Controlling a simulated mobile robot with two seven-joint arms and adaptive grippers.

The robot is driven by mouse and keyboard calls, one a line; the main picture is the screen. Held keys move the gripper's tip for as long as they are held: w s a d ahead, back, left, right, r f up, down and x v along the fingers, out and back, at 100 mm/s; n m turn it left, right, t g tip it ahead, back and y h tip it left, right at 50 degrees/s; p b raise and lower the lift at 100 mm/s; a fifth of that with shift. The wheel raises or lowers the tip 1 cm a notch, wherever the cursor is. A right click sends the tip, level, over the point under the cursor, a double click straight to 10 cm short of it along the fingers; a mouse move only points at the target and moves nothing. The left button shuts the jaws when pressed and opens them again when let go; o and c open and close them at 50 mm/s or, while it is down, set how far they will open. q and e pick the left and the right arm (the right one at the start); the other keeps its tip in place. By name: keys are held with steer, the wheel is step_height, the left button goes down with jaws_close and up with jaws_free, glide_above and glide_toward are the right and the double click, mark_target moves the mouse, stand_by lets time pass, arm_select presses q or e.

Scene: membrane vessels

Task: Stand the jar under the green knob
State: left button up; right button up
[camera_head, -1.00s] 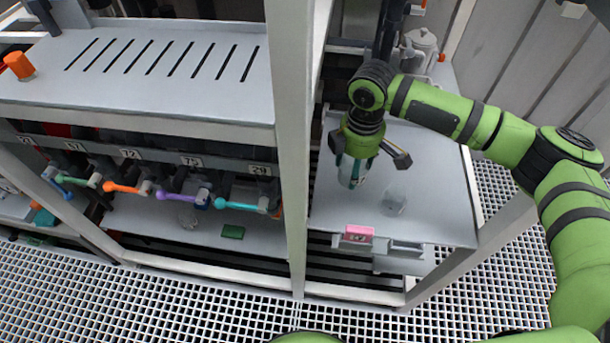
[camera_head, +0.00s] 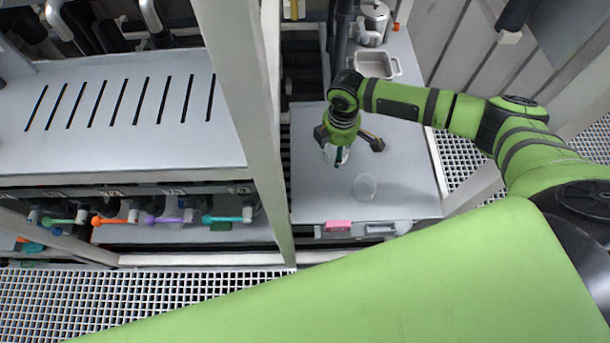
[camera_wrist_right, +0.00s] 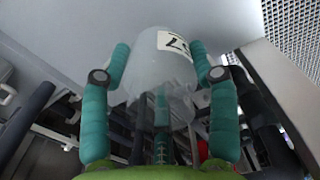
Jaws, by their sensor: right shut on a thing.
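The jar (camera_wrist_right: 160,75) is clear, with a white label bearing dark figures, in the right wrist view. The teal fingers of my right gripper (camera_wrist_right: 160,90) are on either side of it, shut on it. In the head view my right gripper (camera_head: 340,148) holds the jar (camera_head: 336,156) over the grey side shelf, its body partly hidden by the gripper. The green knob (camera_head: 65,221) is at the left, in the row of coloured handles under the slotted bench. The space beneath it is mostly hidden. My left gripper is not in view.
A clear glass vessel (camera_head: 366,186) stands on the side shelf (camera_head: 410,160), close to the held jar. A white post (camera_head: 240,90) stands between shelf and handles. Orange (camera_head: 110,219), purple (camera_head: 168,217) and turquoise (camera_head: 226,218) handles adjoin the green one. A metal tray (camera_head: 378,65) lies behind.

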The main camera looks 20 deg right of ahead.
steer(key=a+f+b, duration=0.1)
steer(key=a, duration=0.1)
steer(key=a+f+b, duration=0.2)
steer(key=a, duration=0.1)
steer(key=a+f+b, duration=0.2)
steer(key=shift+s+a+f, duration=0.1)
steer(key=shift+s+a, duration=0.15)
steer(key=shift+a+f+b, duration=0.15)
steer(key=shift+a+b, duration=0.25)
steer(key=shift+a, duration=0.15)
steer(key=shift+f, duration=0.1)
step_height(320, 180, down, 4)
steer(key=b, duration=0.4)
steer(key=shift+b, duration=0.4)
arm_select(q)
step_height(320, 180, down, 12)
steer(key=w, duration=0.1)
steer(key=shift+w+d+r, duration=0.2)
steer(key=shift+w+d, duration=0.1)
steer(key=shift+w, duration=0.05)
arm_select(e)
steer(key=shift+r, duration=0.2)
steer(key=shift+s, duration=0.1)
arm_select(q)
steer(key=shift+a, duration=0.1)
arm_select(e)
steer(key=shift+f, duration=0.1)
